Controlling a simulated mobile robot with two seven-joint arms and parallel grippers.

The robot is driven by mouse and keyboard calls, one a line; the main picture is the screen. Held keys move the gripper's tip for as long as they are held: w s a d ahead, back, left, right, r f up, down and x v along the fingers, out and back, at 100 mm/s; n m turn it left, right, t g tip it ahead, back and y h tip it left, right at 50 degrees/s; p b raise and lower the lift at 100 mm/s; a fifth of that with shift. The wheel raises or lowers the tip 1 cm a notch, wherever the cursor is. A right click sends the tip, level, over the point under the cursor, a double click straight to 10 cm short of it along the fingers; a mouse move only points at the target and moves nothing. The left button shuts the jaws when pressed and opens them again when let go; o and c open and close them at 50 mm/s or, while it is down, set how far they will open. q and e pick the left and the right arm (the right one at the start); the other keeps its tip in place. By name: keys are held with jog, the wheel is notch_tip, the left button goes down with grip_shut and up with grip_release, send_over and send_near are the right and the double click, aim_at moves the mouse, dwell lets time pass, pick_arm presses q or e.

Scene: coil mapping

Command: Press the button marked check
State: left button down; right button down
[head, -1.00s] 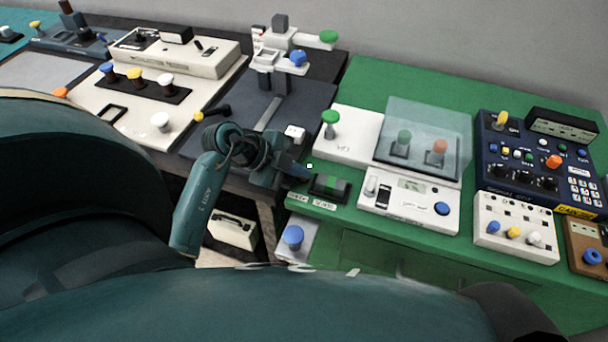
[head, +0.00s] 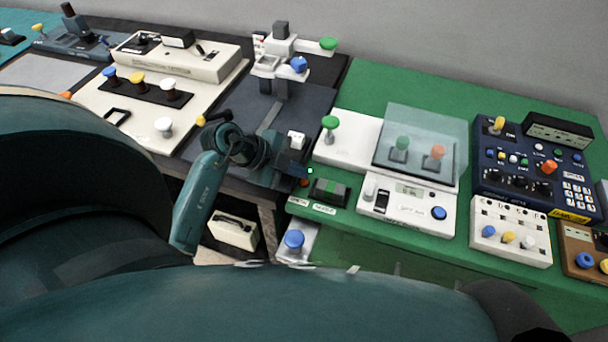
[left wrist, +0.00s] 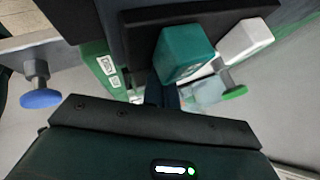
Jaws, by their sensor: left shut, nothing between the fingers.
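A low black switch block (head: 329,191) with a green middle sits at the green table's front left edge. Two small white labels (head: 311,206) lie in front of it, too small to read surely, so I cannot tell which button is marked check. My left gripper (head: 303,172) is shut and empty, just left of and behind the block; it hides part of that spot. A small red spot shows right by its tip; I cannot tell if they touch. In the left wrist view two white labels (left wrist: 107,66) show on green. My right gripper is not in view.
A white panel with a green knob (head: 329,123) stands behind, beside a clear cover (head: 425,135) over two buttons. A white meter box (head: 410,208) is to the right. A blue knob (head: 293,240) sits below the table's front edge.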

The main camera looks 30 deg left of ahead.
pick_arm(q)
notch_tip(320, 180, up, 3)
jog(key=p, duration=0.3)
jog(key=shift+d+r+p, duration=0.1)
jog(key=shift+r+p, duration=0.05)
jog(key=shift+p, duration=0.25)
jog(key=shift+r+p, duration=0.5)
jog(key=shift+r, duration=0.45)
